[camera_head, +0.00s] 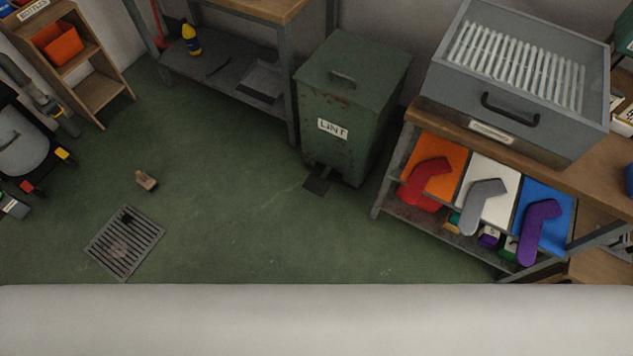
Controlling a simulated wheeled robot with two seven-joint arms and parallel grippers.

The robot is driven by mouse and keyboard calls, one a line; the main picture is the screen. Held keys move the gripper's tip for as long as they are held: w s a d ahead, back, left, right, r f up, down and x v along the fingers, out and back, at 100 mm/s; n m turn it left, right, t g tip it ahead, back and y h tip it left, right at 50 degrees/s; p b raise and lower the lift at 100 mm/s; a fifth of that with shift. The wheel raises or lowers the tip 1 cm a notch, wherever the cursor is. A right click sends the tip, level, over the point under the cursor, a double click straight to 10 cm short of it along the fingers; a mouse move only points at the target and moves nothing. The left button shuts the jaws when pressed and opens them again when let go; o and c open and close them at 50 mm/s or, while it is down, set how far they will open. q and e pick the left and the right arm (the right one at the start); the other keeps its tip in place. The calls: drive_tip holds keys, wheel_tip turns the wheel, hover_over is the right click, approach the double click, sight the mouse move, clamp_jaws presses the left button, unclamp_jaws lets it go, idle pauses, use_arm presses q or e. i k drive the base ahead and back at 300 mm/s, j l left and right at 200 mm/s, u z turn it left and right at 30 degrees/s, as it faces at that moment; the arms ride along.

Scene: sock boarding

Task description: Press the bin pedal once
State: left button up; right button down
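A green metal bin (345,115) with rust marks and a white label reading "LINT" stands at the upper middle. Its lid (352,70), with a handle on top, is closed. A dark pedal (317,183) sticks out at floor level from the bin's front base. Nothing touches the pedal. Neither of my grippers shows in the head view.
A workbench (590,170) with a grey drawer unit and several coloured sock forms stands right of the bin. A metal shelf table (225,75) is left of it. A floor drain (124,243) and a small brown block (146,181) lie left. The green floor (260,225) before the pedal is clear.

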sight(319, 186)
drive_tip(key=i+j+z, duration=0.25)
drive_tip(key=i+j, duration=0.4)
drive_tip(key=i+j+z, duration=0.2)
drive_tip(key=i+j, duration=0.4)
drive_tip(key=j, duration=0.15)
